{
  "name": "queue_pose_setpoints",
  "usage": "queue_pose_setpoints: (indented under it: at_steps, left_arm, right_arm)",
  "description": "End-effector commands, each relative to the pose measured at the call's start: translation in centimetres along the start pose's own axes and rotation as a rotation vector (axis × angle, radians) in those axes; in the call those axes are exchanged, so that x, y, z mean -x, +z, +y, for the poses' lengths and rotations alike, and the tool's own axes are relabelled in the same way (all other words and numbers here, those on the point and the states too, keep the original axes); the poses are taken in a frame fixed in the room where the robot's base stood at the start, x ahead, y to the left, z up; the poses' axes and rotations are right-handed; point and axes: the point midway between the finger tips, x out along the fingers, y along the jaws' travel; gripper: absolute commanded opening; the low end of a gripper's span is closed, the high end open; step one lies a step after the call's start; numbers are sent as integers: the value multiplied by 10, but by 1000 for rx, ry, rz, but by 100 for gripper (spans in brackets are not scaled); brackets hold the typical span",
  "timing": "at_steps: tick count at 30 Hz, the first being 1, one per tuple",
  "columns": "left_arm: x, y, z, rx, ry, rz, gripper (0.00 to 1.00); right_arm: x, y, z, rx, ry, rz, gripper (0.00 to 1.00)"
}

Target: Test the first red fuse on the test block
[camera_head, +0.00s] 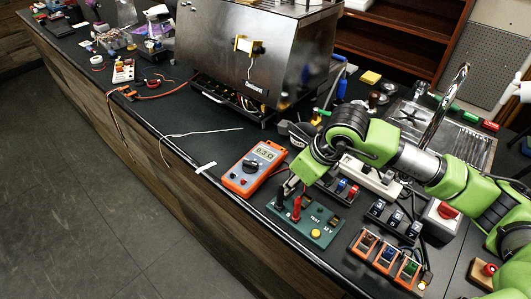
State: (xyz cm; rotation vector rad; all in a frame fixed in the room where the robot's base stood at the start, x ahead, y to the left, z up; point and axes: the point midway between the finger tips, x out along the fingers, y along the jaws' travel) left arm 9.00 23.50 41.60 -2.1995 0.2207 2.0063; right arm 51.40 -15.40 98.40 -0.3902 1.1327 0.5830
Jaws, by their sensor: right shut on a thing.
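The green test block (322,236), marked TEST 12 V, lies near the counter's front edge. A red probe (296,210) stands upright at its left part, and a black one (279,201) is beside it. My right gripper (289,189) points down at the block's back left part. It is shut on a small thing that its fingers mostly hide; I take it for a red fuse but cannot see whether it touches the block. A dark holder with a red fuse (353,192) and blue ones (341,186) is right of the gripper. My left gripper is not in view.
An orange multimeter (253,167) lies left of the block; its display is lit. The steel brewer (262,58) stands behind. Dark switches (391,219) and orange-framed modules (384,260) are at the right. A red-knobbed box (441,218) stands beyond them. The counter left of the multimeter is mostly clear.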

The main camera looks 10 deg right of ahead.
Motion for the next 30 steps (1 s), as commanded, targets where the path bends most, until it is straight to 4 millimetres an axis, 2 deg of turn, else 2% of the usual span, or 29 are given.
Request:
queue_pose_setpoints:
  at_steps: [11,30]
  left_arm:
    - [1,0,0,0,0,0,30]
    - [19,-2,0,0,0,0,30]
  right_arm:
    - [2,1,0,0,-1,-2,7]
    - [36,16,0,1,0,-2,7]
